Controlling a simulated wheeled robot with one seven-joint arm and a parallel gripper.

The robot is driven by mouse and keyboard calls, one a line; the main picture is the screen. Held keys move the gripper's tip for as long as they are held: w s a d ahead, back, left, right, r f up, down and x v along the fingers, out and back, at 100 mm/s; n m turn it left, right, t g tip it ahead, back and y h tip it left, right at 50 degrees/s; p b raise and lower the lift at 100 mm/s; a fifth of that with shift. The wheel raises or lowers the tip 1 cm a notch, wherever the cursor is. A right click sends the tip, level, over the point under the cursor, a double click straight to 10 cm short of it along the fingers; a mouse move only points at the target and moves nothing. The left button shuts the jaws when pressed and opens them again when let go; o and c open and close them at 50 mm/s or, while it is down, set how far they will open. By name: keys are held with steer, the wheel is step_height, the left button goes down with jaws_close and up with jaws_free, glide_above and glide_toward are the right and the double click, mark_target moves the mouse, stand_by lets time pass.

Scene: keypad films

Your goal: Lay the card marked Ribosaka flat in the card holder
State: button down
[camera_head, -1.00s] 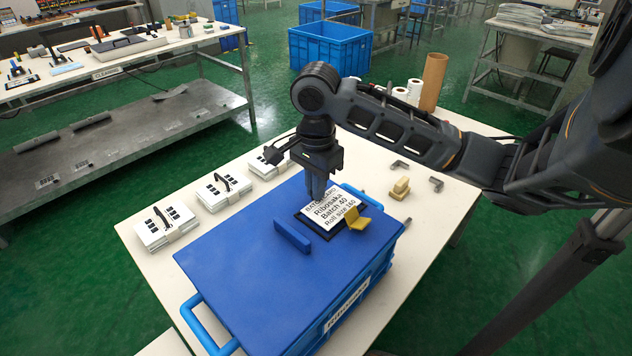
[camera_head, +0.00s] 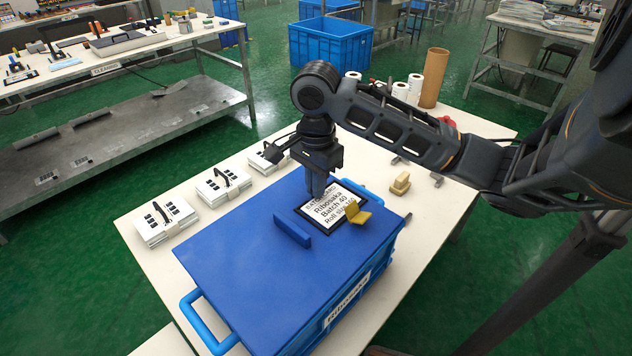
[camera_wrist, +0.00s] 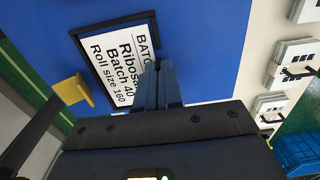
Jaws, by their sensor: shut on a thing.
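The white card marked Ribosaka (camera_head: 333,209) is over the black-bordered card holder (camera_head: 302,211) on the blue lid. In the wrist view, the card (camera_wrist: 118,62) appears inside the dark border (camera_wrist: 98,24) and about level with it. I cannot tell whether its whole underside touches. My gripper (camera_head: 318,194) points down and is shut on the card's edge near the word BATCH. Its fingers (camera_wrist: 159,88) hide part of the print.
The blue lid (camera_head: 235,245) covers a blue crate on the white table and has a raised blue handle (camera_head: 292,232).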

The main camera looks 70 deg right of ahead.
steer(key=shift+f, duration=0.15)
steer(key=c, duration=1.2)
jaws_free()
step_height(320, 180, up, 8)
steer(key=shift+f+p, duration=0.1)
steer(key=shift+p, duration=0.6)
